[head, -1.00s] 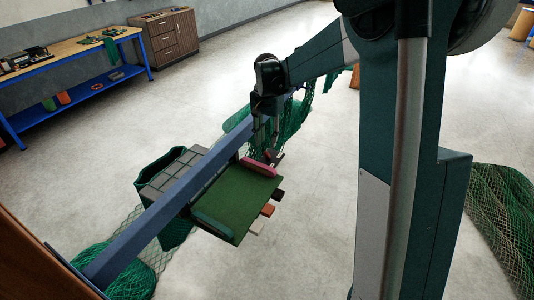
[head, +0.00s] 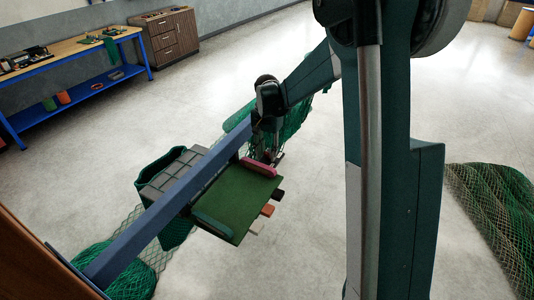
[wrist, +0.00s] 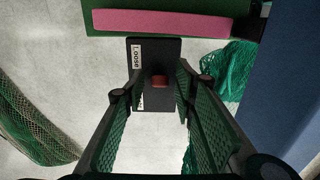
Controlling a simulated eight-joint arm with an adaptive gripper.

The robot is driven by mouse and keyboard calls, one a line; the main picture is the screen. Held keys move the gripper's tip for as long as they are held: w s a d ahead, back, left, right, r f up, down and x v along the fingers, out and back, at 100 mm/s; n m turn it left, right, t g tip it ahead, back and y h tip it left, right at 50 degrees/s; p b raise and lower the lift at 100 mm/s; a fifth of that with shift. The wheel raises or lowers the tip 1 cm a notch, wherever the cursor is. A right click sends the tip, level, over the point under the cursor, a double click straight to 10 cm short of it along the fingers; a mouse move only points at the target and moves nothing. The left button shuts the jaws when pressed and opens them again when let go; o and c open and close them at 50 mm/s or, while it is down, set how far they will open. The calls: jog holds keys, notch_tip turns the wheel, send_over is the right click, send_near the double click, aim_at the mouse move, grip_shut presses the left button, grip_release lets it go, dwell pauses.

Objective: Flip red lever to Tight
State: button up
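A dark plate (wrist: 155,58) shows in the wrist view below the pink strip. It carries a white label reading "Loose" near its upper left, and a second label lower down is mostly hidden by a finger.
A green board (head: 238,200) with a pink strip (head: 259,168) lies close to my gripper. A blue beam (head: 165,208) runs beside it; in the wrist view it fills the right side (wrist: 285,75). Green netting (wrist: 228,72) hangs nearby.

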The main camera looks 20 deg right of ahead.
jog(key=shift+c, duration=0.2)
jog(key=c, duration=0.8)
jog(key=shift+c, duration=0.2)
jog(key=shift+w+d+f+g+y+b, duration=0.1)
jog(key=shift+w+d+g+y+b, duration=0.15)
jog(key=shift+g+y+b, duration=0.7)
jog(key=shift+g+y, duration=0.05)
